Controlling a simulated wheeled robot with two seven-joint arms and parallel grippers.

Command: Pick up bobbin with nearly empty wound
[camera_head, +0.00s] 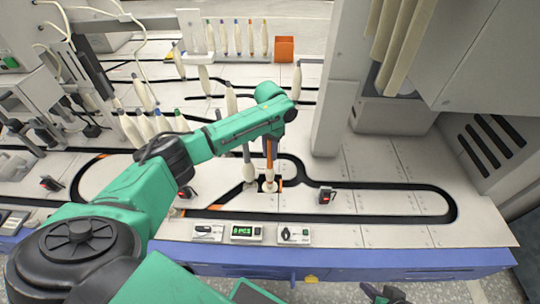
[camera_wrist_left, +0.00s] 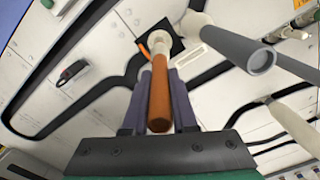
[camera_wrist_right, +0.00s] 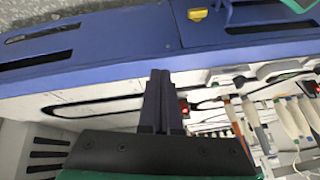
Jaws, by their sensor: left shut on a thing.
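The bobbin with the orange-brown tube (camera_head: 269,182) stands upright near the front of the track, with a small amount of white winding low on it. In the left wrist view its bare tube (camera_wrist_left: 160,95) runs between the fingers. My left gripper (camera_wrist_left: 158,100) is shut on this tube from above; in the head view the arm partly covers it. A grey-tubed bobbin (camera_head: 249,172) stands close beside it, and its tube (camera_wrist_left: 240,50) also shows in the left wrist view. My right gripper (camera_wrist_right: 161,100) is shut and empty, low at the table's front edge.
Several bobbins with white winding stand at the left (camera_head: 140,125) and in a row at the back (camera_head: 238,40), beside an orange box (camera_head: 285,48). Small panels (camera_head: 245,233) line the front edge. The table's right side (camera_head: 385,200) is mostly clear.

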